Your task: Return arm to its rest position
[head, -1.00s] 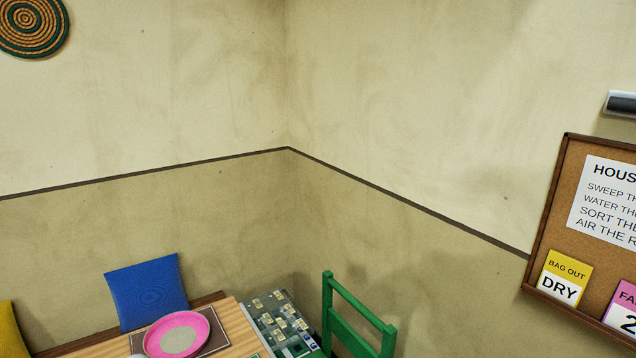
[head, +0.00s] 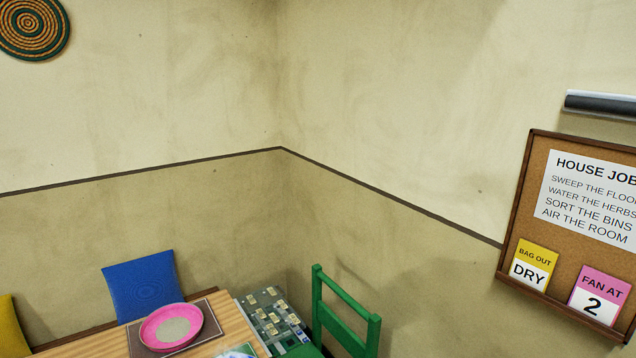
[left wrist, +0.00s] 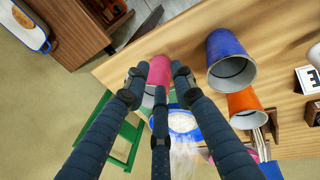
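My left gripper (left wrist: 158,85) shows in the left wrist view, with dark padded fingers reaching in from the bottom. Its fingertips are spread apart, and I see nothing held between them. A pink cup (left wrist: 160,70) shows beyond the gap between the fingertips; I cannot tell how far below them it is. Neither arm shows in the head view. My right gripper is in no view.
The wooden table (left wrist: 285,30) bears a blue cup (left wrist: 230,58), an orange cup (left wrist: 246,104) and a blue-rimmed bowl (left wrist: 182,121). A green chair (head: 345,313) stands beside it. A pink plate (head: 150,333) and noticeboard (head: 530,180) show in the head view.

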